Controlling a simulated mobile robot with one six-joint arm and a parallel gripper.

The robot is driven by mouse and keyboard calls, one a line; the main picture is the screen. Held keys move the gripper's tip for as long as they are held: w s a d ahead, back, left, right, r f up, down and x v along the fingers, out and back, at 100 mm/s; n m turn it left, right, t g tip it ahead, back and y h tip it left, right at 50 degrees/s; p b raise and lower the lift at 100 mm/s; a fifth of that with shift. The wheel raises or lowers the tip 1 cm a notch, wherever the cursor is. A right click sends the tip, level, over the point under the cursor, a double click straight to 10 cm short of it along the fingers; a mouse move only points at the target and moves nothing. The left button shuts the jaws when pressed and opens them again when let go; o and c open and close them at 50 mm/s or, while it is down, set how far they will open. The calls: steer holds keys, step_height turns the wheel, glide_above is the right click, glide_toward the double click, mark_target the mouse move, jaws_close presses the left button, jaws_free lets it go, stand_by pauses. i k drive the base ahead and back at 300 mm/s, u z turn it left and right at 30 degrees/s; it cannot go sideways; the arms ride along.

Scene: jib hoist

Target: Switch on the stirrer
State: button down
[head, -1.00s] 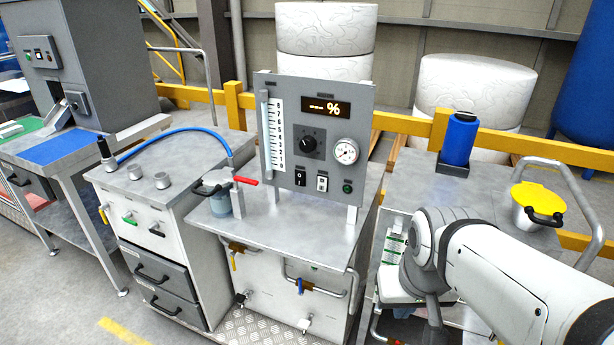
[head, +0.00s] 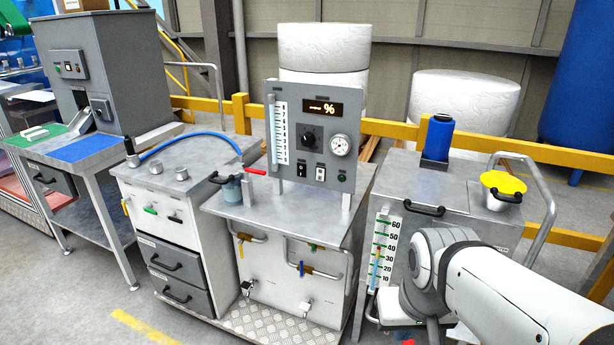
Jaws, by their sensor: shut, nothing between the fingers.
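A grey control panel (head: 350,100) stands upright on the middle steel cabinet. It carries a lit display (head: 318,107) reading a dash-like mark and "%", a black knob (head: 308,137) and a round gauge (head: 340,145). Along its lower edge are a black switch (head: 301,170), a second switch in a white frame (head: 320,173) and a small green button or lamp (head: 342,178). The labels are too small to read, so I cannot tell which one serves the stirrer. My white arm shows at the lower right, apart from the panel; my gripper is out of view.
Valves and pipes (head: 300,268) project from the cabinet front. Floor is free at lower left.

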mark_target(320, 171)
steer(key=z, duration=0.15)
steer(key=i, duration=0.95)
steer(key=u, duration=0.05)
